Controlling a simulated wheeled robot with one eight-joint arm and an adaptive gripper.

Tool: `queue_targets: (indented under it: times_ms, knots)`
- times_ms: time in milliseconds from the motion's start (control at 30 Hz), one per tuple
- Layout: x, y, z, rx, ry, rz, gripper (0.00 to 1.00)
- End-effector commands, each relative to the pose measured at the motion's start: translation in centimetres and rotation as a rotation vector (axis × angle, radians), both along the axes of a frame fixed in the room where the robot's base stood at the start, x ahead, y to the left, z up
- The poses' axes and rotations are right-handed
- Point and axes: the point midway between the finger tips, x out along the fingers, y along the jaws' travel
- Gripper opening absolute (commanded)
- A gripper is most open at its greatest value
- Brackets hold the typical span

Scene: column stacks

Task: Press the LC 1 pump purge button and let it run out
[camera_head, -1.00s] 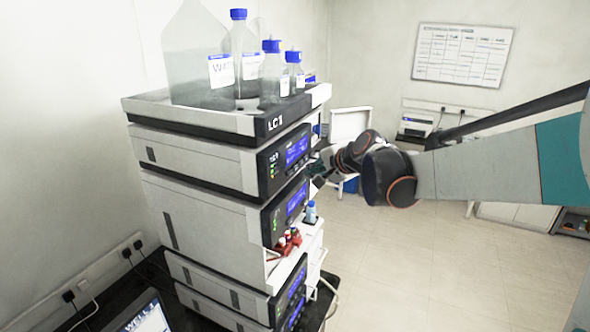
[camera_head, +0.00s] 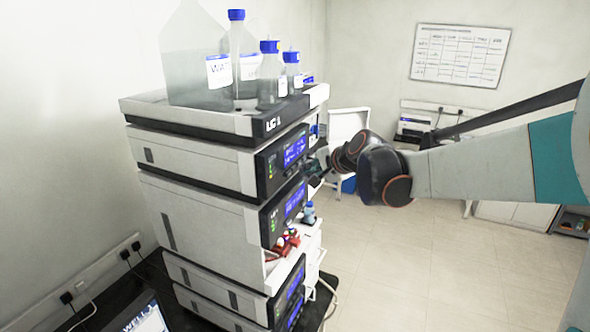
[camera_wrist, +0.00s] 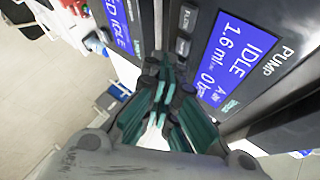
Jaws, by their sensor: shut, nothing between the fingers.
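The LC 1 stack stands at the left in the head view, with its label on the front of the top tray (camera_head: 222,121). The pump module (camera_head: 200,158) is right below that tray and has a lit blue display (camera_head: 295,149). In the wrist view the pump display (camera_wrist: 234,58) is tilted and reads IDLE and 1.6 ml. Dark square buttons (camera_wrist: 187,18) sit beside it. My gripper (camera_wrist: 164,72) is shut and empty, its tips close to the panel beside the display. In the head view my gripper (camera_head: 315,168) is at the panel's right. I cannot tell whether it touches.
Solvent bottles (camera_head: 242,60) with blue caps stand on the top tray. Other modules with lit displays (camera_head: 295,199) and red-capped vials (camera_head: 285,243) are below the pump. A laptop (camera_head: 142,315) is at the lower left. The floor at the right (camera_head: 420,260) is open.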

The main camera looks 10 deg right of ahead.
Motion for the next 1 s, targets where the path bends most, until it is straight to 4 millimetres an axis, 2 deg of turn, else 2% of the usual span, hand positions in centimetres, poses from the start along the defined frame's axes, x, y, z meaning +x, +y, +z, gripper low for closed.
queue_targets:
  times_ms: [1000]
  knots:
    - [0.48,0.71,0.05,0.000,0.000,0.000,0.00]
